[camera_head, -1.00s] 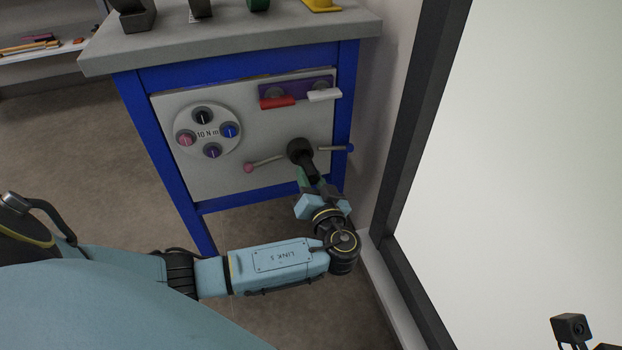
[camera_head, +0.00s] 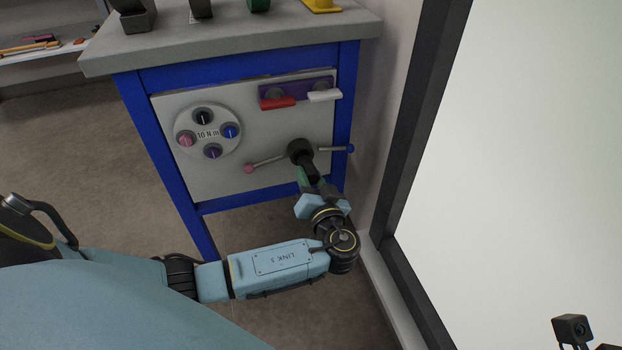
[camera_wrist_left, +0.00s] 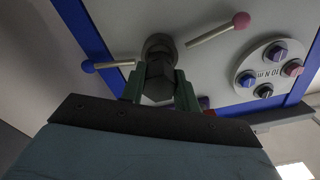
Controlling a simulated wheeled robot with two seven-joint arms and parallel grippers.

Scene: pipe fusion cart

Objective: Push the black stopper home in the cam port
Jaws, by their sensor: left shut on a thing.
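The black stopper (camera_wrist_left: 158,84) has a hexagonal end and sits between the green fingers of my left gripper (camera_wrist_left: 160,95), which is shut on it. In the head view my left gripper (camera_head: 310,180) is just below and in front of the dark round cam port (camera_head: 300,148) on the grey panel. The port also shows in the left wrist view (camera_wrist_left: 158,46), right behind the stopper. The stopper meets the port mouth; how deep it sits is hidden. Two lever arms spread from the port, one with a pink ball (camera_head: 249,168), one with a blue ball (camera_head: 351,148).
A round plate (camera_head: 208,132) with several coloured knobs is left on the panel. Red (camera_head: 278,103) and white (camera_head: 325,96) handles sit above the port. The blue cart frame (camera_head: 345,75) borders the panel. A wall and dark-framed pane (camera_head: 425,110) stand close at right.

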